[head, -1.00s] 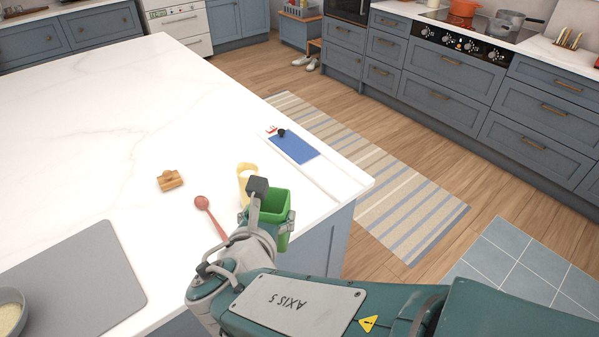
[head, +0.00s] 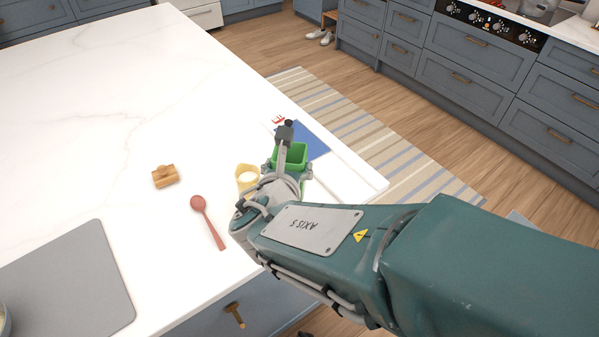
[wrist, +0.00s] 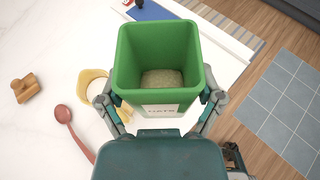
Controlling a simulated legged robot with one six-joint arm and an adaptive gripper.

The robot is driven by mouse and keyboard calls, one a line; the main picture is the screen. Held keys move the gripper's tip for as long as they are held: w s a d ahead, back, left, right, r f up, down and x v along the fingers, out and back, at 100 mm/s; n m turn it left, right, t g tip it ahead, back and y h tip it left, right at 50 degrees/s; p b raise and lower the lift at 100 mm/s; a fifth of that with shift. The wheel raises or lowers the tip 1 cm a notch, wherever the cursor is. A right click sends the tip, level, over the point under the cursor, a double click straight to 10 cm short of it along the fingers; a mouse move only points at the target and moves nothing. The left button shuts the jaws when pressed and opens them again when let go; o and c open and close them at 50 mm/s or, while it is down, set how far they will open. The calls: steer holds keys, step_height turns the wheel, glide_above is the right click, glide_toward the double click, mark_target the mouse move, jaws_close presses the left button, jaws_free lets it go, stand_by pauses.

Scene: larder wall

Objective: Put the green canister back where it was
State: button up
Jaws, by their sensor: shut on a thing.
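The green canister (wrist: 160,92) is square, open at the top, with pale grainy stuff inside and a white label on the side facing me. In the head view the canister (head: 291,155) is partly hidden behind my gripper. My gripper (wrist: 160,108) is shut on it, one finger on each side. It holds the canister upright over the counter near its right edge, close to the blue mat (head: 315,143). I cannot tell whether its base touches the counter.
A yellow cup (head: 246,178), a red spoon (head: 207,221), a wooden block with a knob (head: 165,177) and a grey mat (head: 70,285) are on the white counter (head: 90,120). The far left counter is clear.

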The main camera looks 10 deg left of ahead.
steer(key=shift+w+d+f, duration=0.1)
steer(key=shift+w+f, duration=1)
steer(key=shift+f, duration=0.5)
steer(key=shift+w+a+f, duration=0.1)
steer(key=shift+w+f, duration=1)
steer(key=shift+f, duration=0.55)
steer(key=shift+w+d+f, duration=0.1)
steer(key=shift+w+f, duration=1)
steer(key=shift+f, duration=0.5)
steer(key=o, duration=1.1)
steer(key=shift+f, duration=0.1)
steer(key=shift+c, duration=0.2)
